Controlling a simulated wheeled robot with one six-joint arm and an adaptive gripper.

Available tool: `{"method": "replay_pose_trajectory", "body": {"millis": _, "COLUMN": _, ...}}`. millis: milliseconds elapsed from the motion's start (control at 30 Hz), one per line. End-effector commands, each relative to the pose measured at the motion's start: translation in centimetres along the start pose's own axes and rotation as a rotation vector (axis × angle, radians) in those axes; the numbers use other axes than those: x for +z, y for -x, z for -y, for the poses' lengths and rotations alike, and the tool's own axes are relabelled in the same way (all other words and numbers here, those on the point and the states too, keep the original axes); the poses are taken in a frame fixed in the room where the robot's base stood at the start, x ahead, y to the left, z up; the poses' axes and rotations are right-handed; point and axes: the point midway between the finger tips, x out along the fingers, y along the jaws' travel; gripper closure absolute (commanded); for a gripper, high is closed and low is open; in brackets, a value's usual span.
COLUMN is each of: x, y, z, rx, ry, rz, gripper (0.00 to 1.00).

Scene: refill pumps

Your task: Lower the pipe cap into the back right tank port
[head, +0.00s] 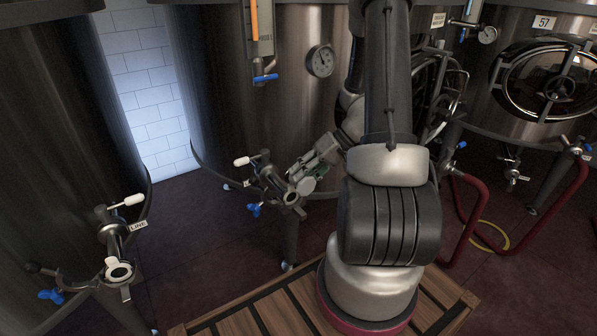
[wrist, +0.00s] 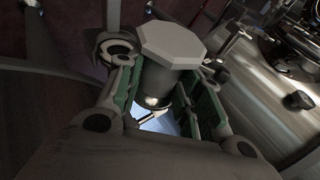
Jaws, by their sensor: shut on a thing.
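The pipe cap (wrist: 172,44) is grey with a flat octagonal top and a darker round body. In the wrist view it sits between the green-padded fingers of my gripper (wrist: 160,88), which is shut on it. In the head view my gripper (head: 312,166) is low in front of the middle tank, and the cap is hard to make out there. The tank port (head: 291,197), an open ring on a valve outlet, is just left of and below the gripper. The ring also shows in the wrist view (wrist: 116,47), beside the cap and apart from its top.
A second ringed outlet (head: 119,270) is on the left tank (head: 60,150). White-handled valve levers (head: 242,161) and a blue knob (head: 254,209) are close to the port. Red hoses (head: 468,232) are at the right. A wooden pallet (head: 240,318) lies in front.

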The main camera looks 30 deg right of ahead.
Motion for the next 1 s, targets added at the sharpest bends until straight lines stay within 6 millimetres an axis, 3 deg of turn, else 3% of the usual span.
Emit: {"method": "replay_pose_trajectory", "body": {"millis": 1000, "x": 1.9, "y": -6.2, "z": -6.0, "rx": 0.001, "ry": 0.001, "rz": 0.001, "gripper": 1.0}}
